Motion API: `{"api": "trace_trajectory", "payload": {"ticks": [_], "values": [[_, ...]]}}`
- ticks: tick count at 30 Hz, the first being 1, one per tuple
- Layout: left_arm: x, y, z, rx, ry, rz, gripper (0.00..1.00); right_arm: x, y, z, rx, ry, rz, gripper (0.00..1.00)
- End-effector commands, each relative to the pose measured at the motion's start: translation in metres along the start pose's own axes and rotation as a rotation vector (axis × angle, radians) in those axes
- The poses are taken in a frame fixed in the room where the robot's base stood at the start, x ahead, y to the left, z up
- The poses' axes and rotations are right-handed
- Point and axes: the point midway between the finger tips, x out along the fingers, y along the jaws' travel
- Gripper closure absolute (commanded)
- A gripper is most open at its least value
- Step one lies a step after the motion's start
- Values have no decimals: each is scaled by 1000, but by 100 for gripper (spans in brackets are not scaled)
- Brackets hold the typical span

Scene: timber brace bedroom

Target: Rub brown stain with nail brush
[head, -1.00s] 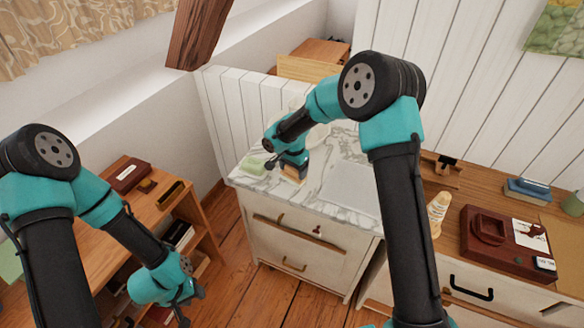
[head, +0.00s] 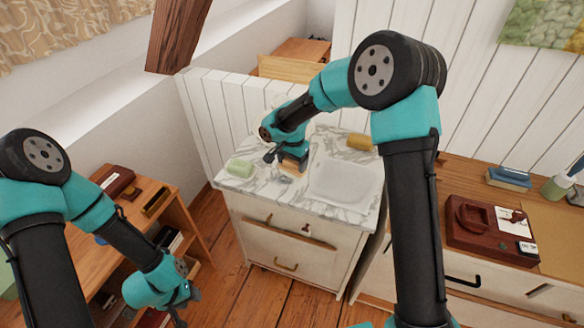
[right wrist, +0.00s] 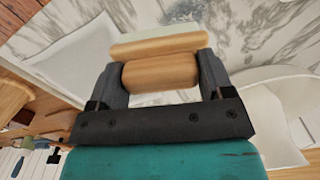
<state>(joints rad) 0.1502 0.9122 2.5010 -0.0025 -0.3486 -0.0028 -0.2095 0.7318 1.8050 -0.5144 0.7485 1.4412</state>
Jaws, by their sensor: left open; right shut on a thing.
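The nail brush, with a wooden body (right wrist: 160,72) and a pale bristle strip, is between the fingers of my right gripper (right wrist: 158,80), which is shut on it. In the head view the brush (head: 293,167) is at the marble counter (head: 328,143), left of the white basin (head: 345,185). I cannot tell whether its bristles touch the marble. I cannot clearly make out the brown stain; the brush and gripper may cover it. My left gripper (head: 180,306) is open and empty, low at the left beside the wooden shelf, away from the counter.
A pale green block (head: 240,168) lies at the counter's left edge and a yellow-brown block (head: 359,142) at its back. The wooden shelf (head: 150,222) stands at the left. A dark red box (head: 492,232) sits on the right-hand desk.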

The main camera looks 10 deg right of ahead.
Motion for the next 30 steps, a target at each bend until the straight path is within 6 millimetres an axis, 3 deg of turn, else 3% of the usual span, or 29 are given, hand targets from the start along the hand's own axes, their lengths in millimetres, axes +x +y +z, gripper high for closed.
{"api": "trace_trajectory", "payload": {"ticks": [12, 30], "values": [[0, 0, 0, 0, 0, 0, 57, -31, 2, -1, 3, 0, 0, 52], [0, 0, 0, 0, 0, 0, 57, -32, 3, -2, 6, 0, 0, 52]]}}
